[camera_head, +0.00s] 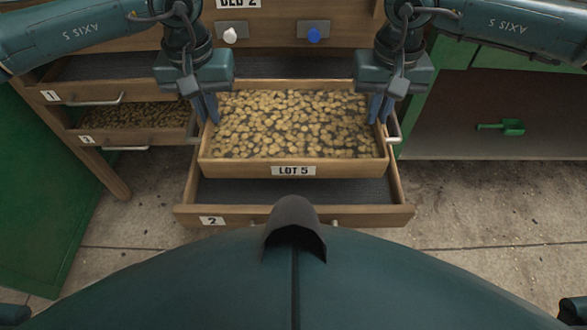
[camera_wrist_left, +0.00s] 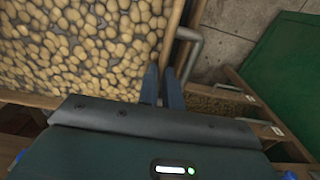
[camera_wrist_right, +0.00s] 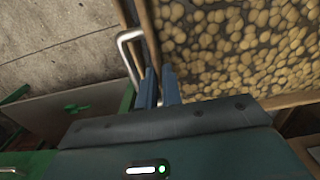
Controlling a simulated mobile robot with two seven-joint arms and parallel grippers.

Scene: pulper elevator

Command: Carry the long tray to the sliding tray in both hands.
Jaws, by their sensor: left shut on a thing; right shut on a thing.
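The long tray (camera_head: 293,171), a wooden box labelled LOT 5 and full of tan beans, is level in the middle of the head view. My left gripper (camera_head: 207,112) is shut on its left side wall, and my right gripper (camera_head: 380,110) is shut on its right side wall. The wrist views show the blue fingers of the left gripper (camera_wrist_left: 163,88) and right gripper (camera_wrist_right: 158,88) at the tray's walls. The sliding tray (camera_head: 395,214), an open drawer with a dark mesh floor and the number 2, lies below the long tray. Whether they touch I cannot tell.
Drawers numbered 1 (camera_head: 100,92) and 3 (camera_head: 135,117) are at the left; the lower one holds beans. A white knob (camera_head: 230,35) and a blue knob (camera_head: 314,34) are on the panel behind. A green scoop (camera_head: 500,127) lies in the cabinet at the right.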

